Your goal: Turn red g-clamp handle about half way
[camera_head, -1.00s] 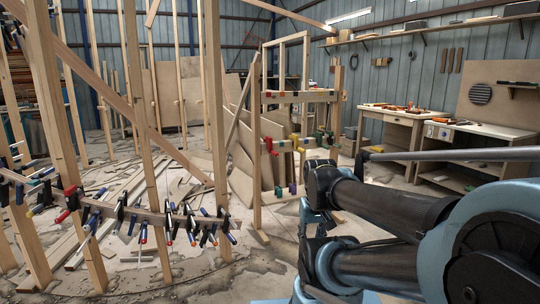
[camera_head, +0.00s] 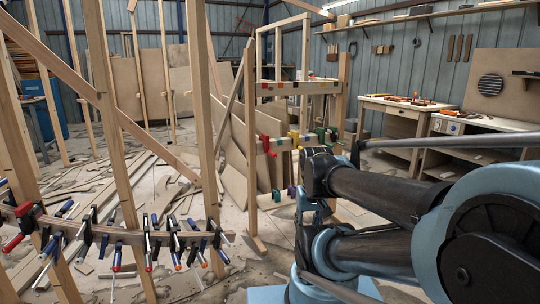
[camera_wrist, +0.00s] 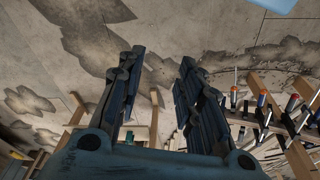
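A clamp with red parts (camera_head: 25,213) and a red handle sits on the curved wooden stringer (camera_head: 118,236) at the far left of the head view. Another red clamp (camera_head: 268,145) is on the wooden frame near the middle; I cannot tell which one the task names. My gripper (camera_wrist: 161,56) shows in the wrist view with its two dark fingers well apart and nothing between them. It is hidden in the head view. In the wrist view, several clamps with orange and red tips (camera_wrist: 262,100) are to the right of the fingers, apart from them.
Several black and blue clamps (camera_head: 150,240) line the stringer. Upright wooden posts (camera_head: 208,130) and a diagonal brace (camera_head: 150,143) stand at the left. Scraps lie on the stained floor (camera_head: 130,180). Workbenches (camera_head: 400,110) stand at the back right.

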